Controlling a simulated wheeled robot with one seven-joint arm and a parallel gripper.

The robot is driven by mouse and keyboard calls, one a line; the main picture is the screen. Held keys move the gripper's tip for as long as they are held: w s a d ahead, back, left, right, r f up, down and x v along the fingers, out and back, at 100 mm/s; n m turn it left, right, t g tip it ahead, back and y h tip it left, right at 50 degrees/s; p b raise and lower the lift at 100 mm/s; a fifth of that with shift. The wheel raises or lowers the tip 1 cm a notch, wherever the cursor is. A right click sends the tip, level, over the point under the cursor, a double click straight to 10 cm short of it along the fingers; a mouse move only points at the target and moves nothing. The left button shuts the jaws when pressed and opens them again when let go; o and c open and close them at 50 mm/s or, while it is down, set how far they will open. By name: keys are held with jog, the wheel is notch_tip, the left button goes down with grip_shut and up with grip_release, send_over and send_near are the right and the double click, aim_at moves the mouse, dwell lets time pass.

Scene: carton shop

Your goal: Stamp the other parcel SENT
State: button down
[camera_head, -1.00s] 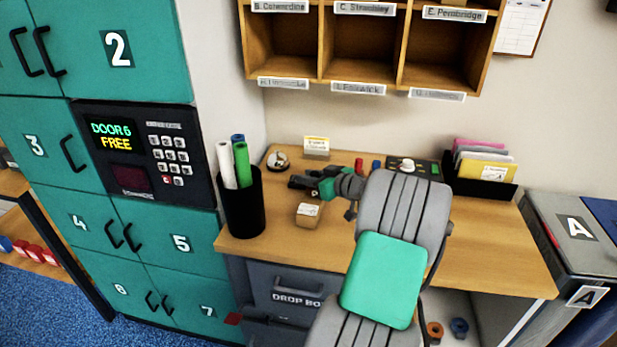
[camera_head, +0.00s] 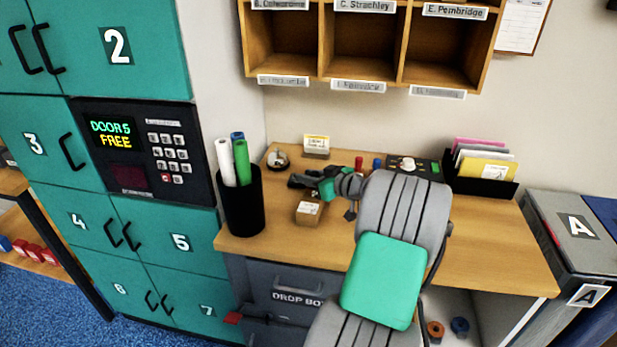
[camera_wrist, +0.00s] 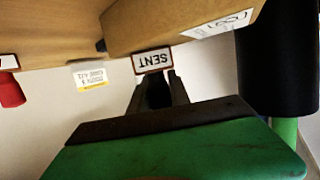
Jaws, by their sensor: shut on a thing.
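A small brown parcel (camera_head: 308,213) with a white label sits on the desk; it also shows large at the top of the wrist view (camera_wrist: 150,28). My gripper (camera_head: 300,182) is just behind and above it in the head view. In the wrist view my gripper (camera_wrist: 157,92) is shut on a stamp (camera_wrist: 153,60), whose SENT plate reads upside down. The stamp appears beside the parcel's edge; whether they touch I cannot tell. The stamp's handle is mostly hidden between the fingers. No second parcel is clear.
A black cup (camera_head: 242,200) of rolled tubes stands left of the parcel. A round dark object (camera_head: 278,160), a small card (camera_head: 316,146), a red stamp (camera_head: 359,163) and a blue one (camera_head: 376,164) are behind. The desk's right part (camera_head: 490,250) is clear.

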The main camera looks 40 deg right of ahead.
jog(key=shift+f, duration=0.1)
notch_tip(320, 180, up, 7)
jog(key=p, duration=0.2)
dwell(0.5)
dwell(0.5)
